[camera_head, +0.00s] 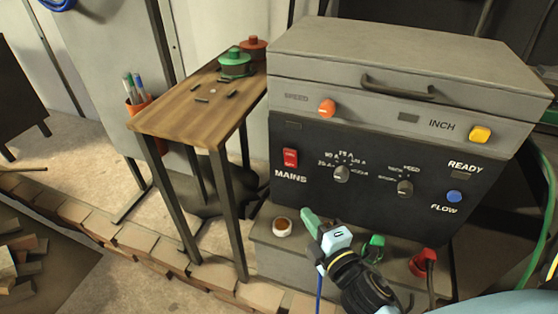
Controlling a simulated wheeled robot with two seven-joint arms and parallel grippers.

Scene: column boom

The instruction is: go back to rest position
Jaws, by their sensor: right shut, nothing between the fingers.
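My right gripper (309,218) comes up from the bottom of the head view, in front of the lower part of a grey and black control box (300,140). Its fingers are shut and hold nothing. The fingertips are close to a small white round socket with a brown inside (282,227) on the ledge, and I see a gap between them. To the right on the ledge are a green plug (374,248) and a red plug (422,262) with a dark cable. My left gripper is not in view.
The box front carries a red MAINS switch (290,158), knobs and a blue button (454,197). A wooden table (180,112) left of it bears a green pot (235,65) and a red one (253,47). A green hose (550,210) hangs at the right.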

